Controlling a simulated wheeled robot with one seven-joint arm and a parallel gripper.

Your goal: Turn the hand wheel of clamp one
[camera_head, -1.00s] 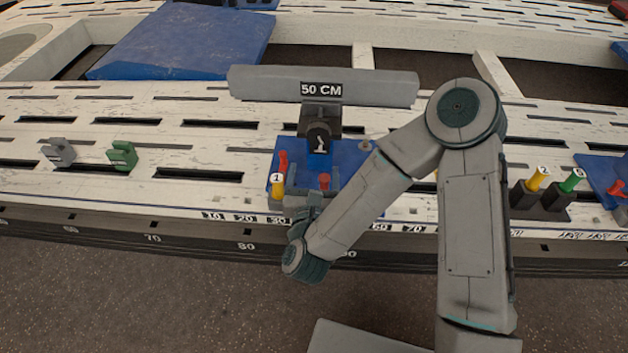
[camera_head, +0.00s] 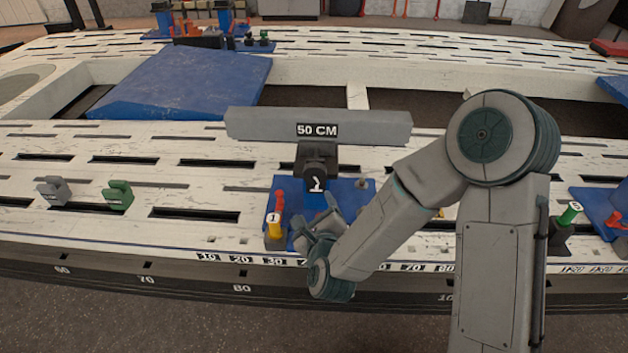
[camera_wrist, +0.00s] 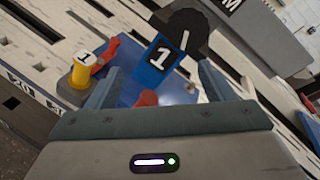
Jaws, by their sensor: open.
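Clamp one is a dark clamp (camera_head: 319,152) on a blue base plate (camera_head: 368,187), beneath a grey beam marked 50 CM. Its round black hand wheel (camera_head: 317,171) faces me with a white mark; the wheel also shows at the top of the wrist view (camera_wrist: 184,30). A blue block labelled 1 (camera_wrist: 158,58) stands in front of it. My gripper (camera_head: 318,228) is low over the front of the plate, short of the wheel. In the wrist view its fingers (camera_wrist: 160,70) are apart with nothing held; the block and a red knob (camera_wrist: 147,98) appear between them.
A yellow post labelled 1 (camera_head: 274,226) and a red lever (camera_head: 279,202) stand left of my gripper. Grey (camera_head: 53,190) and green (camera_head: 118,194) pieces sit far left. Bench between them and the plate is clear.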

